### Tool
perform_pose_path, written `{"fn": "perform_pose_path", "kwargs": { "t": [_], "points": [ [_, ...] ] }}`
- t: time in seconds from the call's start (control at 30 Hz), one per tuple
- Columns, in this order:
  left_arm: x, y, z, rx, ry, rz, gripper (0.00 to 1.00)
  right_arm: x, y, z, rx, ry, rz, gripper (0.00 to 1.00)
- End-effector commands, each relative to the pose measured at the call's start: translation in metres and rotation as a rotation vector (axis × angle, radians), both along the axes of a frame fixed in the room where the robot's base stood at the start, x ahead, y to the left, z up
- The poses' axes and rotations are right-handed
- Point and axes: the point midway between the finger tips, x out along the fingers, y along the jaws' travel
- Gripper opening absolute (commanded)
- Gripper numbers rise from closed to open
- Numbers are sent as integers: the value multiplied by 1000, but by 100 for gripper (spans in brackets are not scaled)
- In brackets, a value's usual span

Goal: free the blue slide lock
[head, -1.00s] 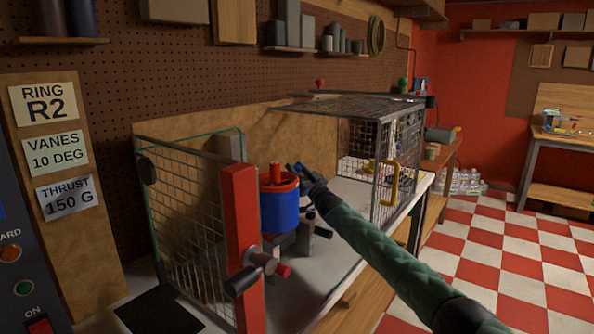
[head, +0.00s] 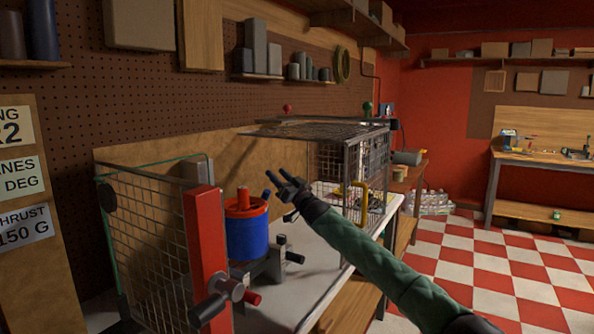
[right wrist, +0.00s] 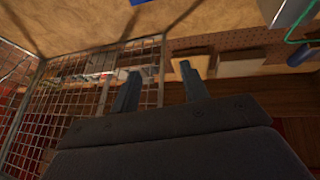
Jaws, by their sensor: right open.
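A blue drum (head: 246,238) with a red top and a red central post (head: 243,199) stands on a grey base on the bench. A small blue piece, perhaps the blue slide lock (head: 266,193), stands upright at the right edge of the red top. My right gripper (head: 274,174) is open and empty, just above and to the right of that piece, and looks apart from it. In the right wrist view its two fingers (right wrist: 160,88) are spread with nothing between them. A blue edge (right wrist: 140,2) shows at the top there. My left gripper is not in view.
A red post (head: 207,258) with a mesh door (head: 150,240) stands left of the drum. A wire cage (head: 335,165) with a yellow handle (head: 361,203) stands behind my right forearm. A grey clamp handle (head: 290,257) sticks out beside the drum. The bench front is clear.

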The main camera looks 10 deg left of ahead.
Motion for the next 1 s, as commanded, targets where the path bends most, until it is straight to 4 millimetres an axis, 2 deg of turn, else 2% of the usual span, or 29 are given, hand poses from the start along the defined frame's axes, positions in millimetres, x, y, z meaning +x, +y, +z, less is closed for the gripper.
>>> {"fn": "perform_pose_path", "kwargs": {
  "t": [0.2,0.4,0.6,1.0],
  "points": [
    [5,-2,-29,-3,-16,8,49,-9,-34,20,0,-2,0,45],
    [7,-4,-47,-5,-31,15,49,-15,-56,34,0,-1,0,45],
    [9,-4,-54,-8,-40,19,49,-17,-64,40,0,0,0,45],
    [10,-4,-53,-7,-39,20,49,-18,-65,41,-5,-8,-5,45]
  ]
}}
